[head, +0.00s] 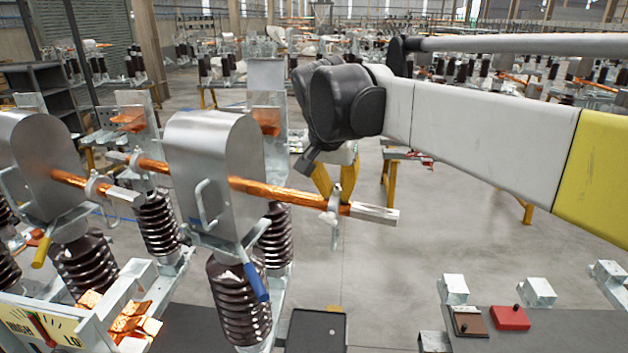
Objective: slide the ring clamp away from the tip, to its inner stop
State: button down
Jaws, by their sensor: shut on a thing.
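The near copper rod (275,192) sticks out to the right from a rounded grey metal housing (212,150) and ends in a squared silver tip (376,213). A grey metal ring clamp (332,217) sits around the rod, close to the tip. My gripper (337,194) comes down from above with yellow fingers and is shut on the ring clamp's upper part. The fingertips hide some of the clamp there. Bare copper shows between clamp and housing, and a short bit between clamp and tip. I cannot make out an inner stop.
A second housing (38,155) with its own rod and clamp (97,187) stands at left. Brown ribbed insulators (240,305) support the housings. A blue handle (256,283) hangs below the near one. A grey bench (570,335) with red and brown blocks is at lower right. Open floor lies between.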

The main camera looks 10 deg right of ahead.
jog(key=shift+w+a+f, duration=0.1)
jog(key=shift+w+a, duration=0.3)
jog(key=shift+a, duration=0.2)
jog(key=shift+w+a, duration=0.35)
jog(key=shift+a, duration=0.2)
jog(key=shift+d, duration=0.1)
jog(key=c, duration=1.7)
grip_release()
jog(key=shift+s, duration=0.1)
jog(key=o, duration=0.4)
jog(key=v, duration=1.2)
